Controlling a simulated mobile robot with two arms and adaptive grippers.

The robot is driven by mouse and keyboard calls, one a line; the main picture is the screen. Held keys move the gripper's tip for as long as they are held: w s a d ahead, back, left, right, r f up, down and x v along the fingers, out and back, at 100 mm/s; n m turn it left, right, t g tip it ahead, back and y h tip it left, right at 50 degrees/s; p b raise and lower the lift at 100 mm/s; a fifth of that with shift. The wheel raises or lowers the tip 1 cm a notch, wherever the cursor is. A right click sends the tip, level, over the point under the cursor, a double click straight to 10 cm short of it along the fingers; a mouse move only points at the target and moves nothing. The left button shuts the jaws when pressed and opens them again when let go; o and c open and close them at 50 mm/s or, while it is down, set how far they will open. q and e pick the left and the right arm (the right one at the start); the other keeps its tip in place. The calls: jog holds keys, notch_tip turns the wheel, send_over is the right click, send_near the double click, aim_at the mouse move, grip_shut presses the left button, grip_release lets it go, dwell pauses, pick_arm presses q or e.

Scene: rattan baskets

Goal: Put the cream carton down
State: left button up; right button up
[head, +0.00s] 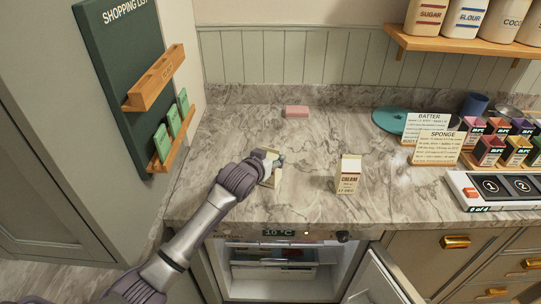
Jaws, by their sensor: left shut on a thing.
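My left gripper (277,161) reaches in from the left over the marble counter (230,135). It is shut on a pale carton (271,181), which is largely hidden behind the gripper and wrist. I cannot tell whether this carton touches the counter, and its label is not readable. A cream-and-brown carton (348,176), whose label appears to read CREAM, stands upright on the counter to the right, apart from the gripper. My right gripper is not in view.
A pink block (296,112) lies near the back wall. A teal disc (392,120), recipe cards (436,147), small coloured boxes (490,150) and a numbered panel (497,190) are at right. Below, the fridge (272,262) stands open. The counter's left part is clear.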

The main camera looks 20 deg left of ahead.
pick_arm(q)
jog(key=shift+r, duration=0.1)
jog(key=o, duration=1.4)
jog(key=shift+s, duration=0.2)
jog(key=b+v, duration=0.1)
jog(key=v, duration=1)
jog(key=shift+s+r, duration=0.15)
jog(key=shift+s, duration=0.15)
